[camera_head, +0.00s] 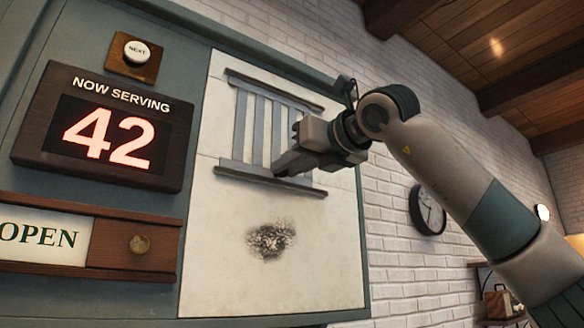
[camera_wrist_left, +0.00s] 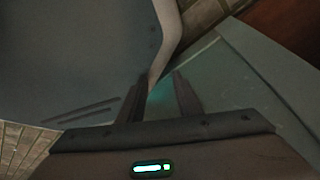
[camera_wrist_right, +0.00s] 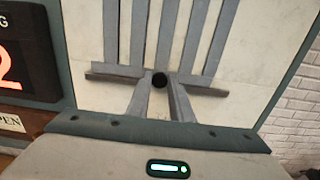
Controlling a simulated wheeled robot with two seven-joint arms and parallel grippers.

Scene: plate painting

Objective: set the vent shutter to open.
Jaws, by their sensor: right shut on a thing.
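The vent shutter (camera_head: 251,129) is a set of upright blue-grey slats between an upper and a lower grey rail, on a pale panel. Light gaps show between the slats. In the right wrist view the slats (camera_wrist_right: 170,35) rise above the lower rail (camera_wrist_right: 113,72). A small round dark knob (camera_wrist_right: 160,80) sits at that rail. My right gripper (camera_head: 283,168) reaches in from the right and is shut on the knob; its fingertips hide part of the shutter in the head view. My left gripper (camera_wrist_left: 160,78) shows only in the left wrist view, its fingers apart and empty.
Left of the panel are a NEXT button (camera_head: 137,52), a NOW SERVING display (camera_head: 105,130) reading 42, and an OPEN sign (camera_head: 40,240) beside a brown slider with a round knob (camera_head: 139,244). A dark smudge (camera_head: 270,241) marks the panel below the shutter.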

